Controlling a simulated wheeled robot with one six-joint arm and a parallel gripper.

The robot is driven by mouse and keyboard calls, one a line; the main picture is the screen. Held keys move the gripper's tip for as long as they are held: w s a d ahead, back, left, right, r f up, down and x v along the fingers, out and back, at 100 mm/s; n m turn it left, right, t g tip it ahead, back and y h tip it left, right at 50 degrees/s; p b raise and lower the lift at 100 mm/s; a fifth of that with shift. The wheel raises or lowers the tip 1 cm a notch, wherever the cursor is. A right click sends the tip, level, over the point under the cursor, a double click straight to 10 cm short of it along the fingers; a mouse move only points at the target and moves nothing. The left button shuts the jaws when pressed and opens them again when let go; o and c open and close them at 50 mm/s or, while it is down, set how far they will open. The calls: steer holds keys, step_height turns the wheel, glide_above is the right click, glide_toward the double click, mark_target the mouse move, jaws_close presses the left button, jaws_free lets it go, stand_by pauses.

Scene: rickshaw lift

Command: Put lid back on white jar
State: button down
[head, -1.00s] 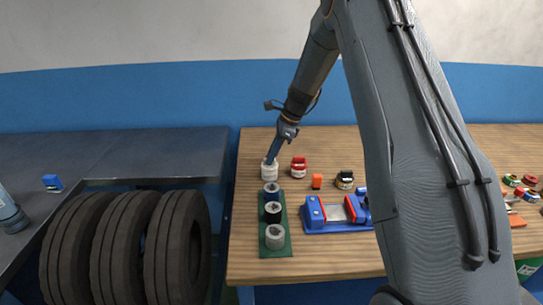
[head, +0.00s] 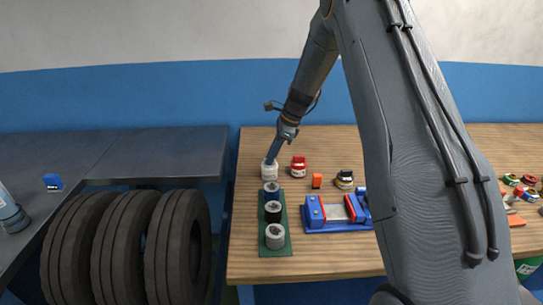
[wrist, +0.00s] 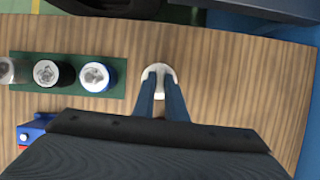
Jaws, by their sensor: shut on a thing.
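The white jar (head: 269,173) stands upright on the wooden bench near its left side, behind the green strip. My gripper (head: 270,160) points down at the top of the jar. In the wrist view my gripper (wrist: 160,88) has its two fingers closed on a round white piece, the lid (wrist: 159,69), seen from above. The lid lies over the jar's position; the fingers cover part of it. I cannot tell whether the lid is seated on the jar or slightly above it.
A green strip (head: 286,246) with three cylinders stands in front of the jar. The bench's left edge is close.

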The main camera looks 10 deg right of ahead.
steer(key=c, duration=1.2)
jaws_free()
steer(key=shift+r, duration=0.15)
steer(key=shift+r+p, duration=1.95)
steer(key=shift+r, duration=1.45)
jaws_close()
steer(key=shift+f, duration=0.3)
